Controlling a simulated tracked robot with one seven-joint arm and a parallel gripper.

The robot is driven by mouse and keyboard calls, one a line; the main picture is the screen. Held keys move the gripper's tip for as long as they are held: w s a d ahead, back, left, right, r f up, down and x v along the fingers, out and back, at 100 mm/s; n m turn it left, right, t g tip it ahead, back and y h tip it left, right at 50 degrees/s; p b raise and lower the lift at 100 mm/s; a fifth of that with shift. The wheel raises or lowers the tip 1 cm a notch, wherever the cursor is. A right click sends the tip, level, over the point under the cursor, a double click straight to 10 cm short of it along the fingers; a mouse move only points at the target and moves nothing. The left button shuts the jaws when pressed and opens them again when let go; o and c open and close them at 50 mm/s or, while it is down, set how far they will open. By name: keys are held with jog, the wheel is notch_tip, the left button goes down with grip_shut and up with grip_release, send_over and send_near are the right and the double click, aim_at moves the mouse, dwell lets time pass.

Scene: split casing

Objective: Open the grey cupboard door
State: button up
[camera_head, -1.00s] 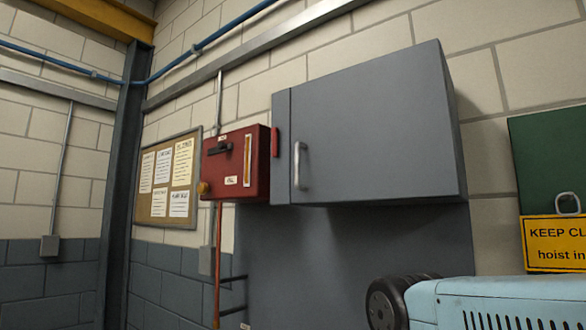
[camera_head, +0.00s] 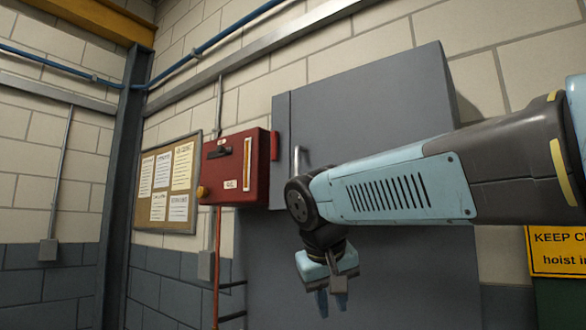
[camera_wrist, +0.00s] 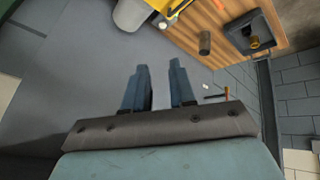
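The grey cupboard (camera_head: 365,95) hangs on the block wall in the head view, and its door looks shut. The upper part of its upright metal handle (camera_head: 297,158) shows near the door's left edge; my arm hides the lower part. A short red piece (camera_head: 275,144) sits on the narrow strip left of the door. My gripper (camera_head: 331,304) hangs below and right of the handle, pointing down and touching nothing that I can see. In the wrist view its two blue fingers (camera_wrist: 158,72) stand apart with nothing between them.
A red box (camera_head: 236,168) is mounted just left of the cupboard, beside a notice board (camera_head: 168,185). A yellow sign (camera_head: 557,250) is at the right. The wrist view shows grey floor (camera_wrist: 75,75) and a wooden surface (camera_wrist: 200,25) with objects.

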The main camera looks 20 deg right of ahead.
jog(key=w+a+r+m+h, duration=0.1)
jog(key=w+a+r+h, duration=0.1)
jog(key=w+r, duration=0.35)
jog(key=w+a+r+m+t+h, duration=0.1)
jog(key=w+r+m, duration=0.1)
jog(key=r, duration=0.6)
jog(key=w+a+r+m+h, duration=0.1)
jog(key=w+a+r+h, duration=0.15)
jog(key=r, duration=0.35)
jog(key=m+h, duration=0.4)
jog(key=m, duration=0.5)
send_near(297, 166)
jog(key=shift+n+y, duration=0.25)
jog(key=shift+n, duration=0.05)
jog(key=x, duration=1)
jog(key=shift+w+d+r, duration=0.15)
jog(key=shift+w+r, duration=0.05)
jog(key=shift+w, duration=0.15)
grip_shut()
jog(key=shift+g, duration=0.3)
